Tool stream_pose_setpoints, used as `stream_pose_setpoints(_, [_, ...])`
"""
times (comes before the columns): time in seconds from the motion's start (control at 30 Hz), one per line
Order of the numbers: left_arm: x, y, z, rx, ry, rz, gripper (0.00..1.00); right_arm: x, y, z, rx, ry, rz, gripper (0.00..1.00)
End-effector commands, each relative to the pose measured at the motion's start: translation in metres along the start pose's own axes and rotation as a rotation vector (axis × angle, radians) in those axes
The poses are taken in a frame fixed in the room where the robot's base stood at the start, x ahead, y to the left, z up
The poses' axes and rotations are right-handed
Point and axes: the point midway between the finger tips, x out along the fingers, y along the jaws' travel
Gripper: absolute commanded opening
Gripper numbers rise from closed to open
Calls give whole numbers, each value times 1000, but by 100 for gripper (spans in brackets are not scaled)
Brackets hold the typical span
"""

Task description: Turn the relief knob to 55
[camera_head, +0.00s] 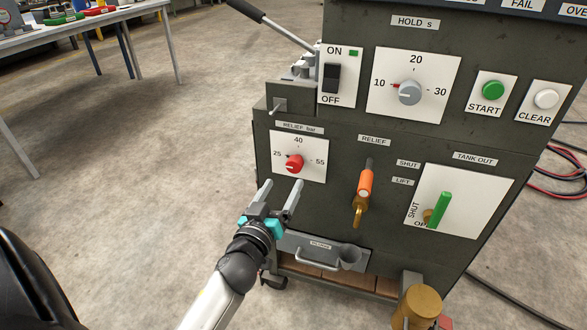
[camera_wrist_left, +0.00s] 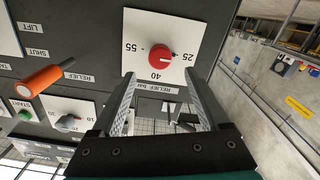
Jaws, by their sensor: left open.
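The relief knob (camera_head: 294,164) is a small red knob on a white plate (camera_head: 317,171) marked 25, 40 and 55, low on the left of the dark machine's front. It also shows in the left wrist view (camera_wrist_left: 161,58), where the picture is turned over and its pointer faces the 25 side. My left gripper (camera_head: 282,188) is open and empty, just in front of and below the knob, apart from it. In the left wrist view, its two fingers (camera_wrist_left: 158,92) stand wide apart with the knob beyond their tips. My right gripper is not in view.
An orange relief lever (camera_head: 365,183) and a green tank-out handle (camera_head: 440,210) stick out to the right of the knob. A drawer handle (camera_head: 317,264) lies below. Above are a switch (camera_head: 331,78) and a grey knob (camera_head: 410,92).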

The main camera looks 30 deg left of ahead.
Motion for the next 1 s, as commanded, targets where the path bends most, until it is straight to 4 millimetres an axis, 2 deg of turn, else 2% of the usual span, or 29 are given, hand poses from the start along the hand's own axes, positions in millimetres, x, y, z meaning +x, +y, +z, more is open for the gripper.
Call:
stream_pose_setpoints(0.03, [11, 0, 0, 5, 3, 2, 78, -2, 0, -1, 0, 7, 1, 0])
stream_pose_setpoints(0.3, [56, 0, 0, 4, 3, 1, 78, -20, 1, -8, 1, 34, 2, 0])
stream_pose_setpoints(0.5, [78, 0, 1, 2, 0, 0, 78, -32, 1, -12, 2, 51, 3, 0])
stream_pose_setpoints(0.7, [86, 0, 0, 1, 0, 0, 78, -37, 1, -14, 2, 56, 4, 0])
stream_pose_setpoints(0.97, [87, 0, 0, 1, -1, -1, 78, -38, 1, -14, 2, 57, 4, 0])
stream_pose_setpoints(1.0, [87, 0, 0, 1, -1, -1, 75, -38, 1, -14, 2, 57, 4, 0])
